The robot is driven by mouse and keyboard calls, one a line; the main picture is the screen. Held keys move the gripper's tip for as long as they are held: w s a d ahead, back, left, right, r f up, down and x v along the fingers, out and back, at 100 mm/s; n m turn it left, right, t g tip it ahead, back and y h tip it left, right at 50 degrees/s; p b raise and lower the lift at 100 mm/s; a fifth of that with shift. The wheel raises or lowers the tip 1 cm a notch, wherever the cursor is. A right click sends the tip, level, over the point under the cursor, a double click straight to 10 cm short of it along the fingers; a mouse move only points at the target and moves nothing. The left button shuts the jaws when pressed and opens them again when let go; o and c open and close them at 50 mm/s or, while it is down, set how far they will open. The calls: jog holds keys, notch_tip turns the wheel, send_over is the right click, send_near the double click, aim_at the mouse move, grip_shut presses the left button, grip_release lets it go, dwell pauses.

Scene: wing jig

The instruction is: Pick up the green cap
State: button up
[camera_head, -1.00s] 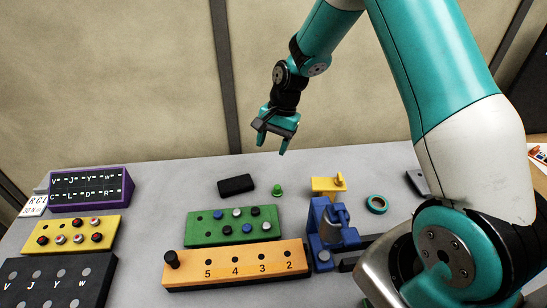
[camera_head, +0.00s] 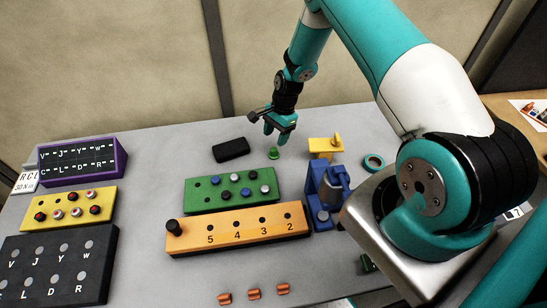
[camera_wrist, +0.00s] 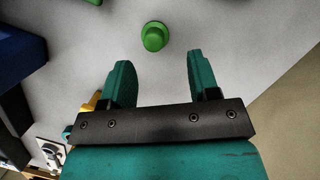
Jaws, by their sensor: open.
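The green cap (camera_head: 273,153) stands on the grey table, behind the green block and left of the yellow fixture. In the wrist view the green cap (camera_wrist: 154,36) lies beyond the fingertips, roughly centred between them. My gripper (camera_head: 276,136) is just above and behind the cap in the head view. Its teal fingers (camera_wrist: 158,68) are apart in the wrist view, with nothing between them.
A black block (camera_head: 231,149) lies left of the cap. The green block (camera_head: 207,197) with several pegs and the orange numbered block (camera_head: 190,236) are in front. The yellow fixture (camera_head: 322,147), blue fixture (camera_head: 323,214) and teal ring (camera_head: 373,162) stand to the right.

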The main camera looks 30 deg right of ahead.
aim_at(274, 149)
jog(key=x, duration=0.2)
jog(key=b+x, duration=0.1)
jog(key=x, duration=0.1)
jog(key=b+x, duration=0.1)
jog(key=x, duration=0.1)
jog(key=shift+s, duration=0.4)
jog(key=shift+r, duration=0.15)
jog(key=c, duration=1)
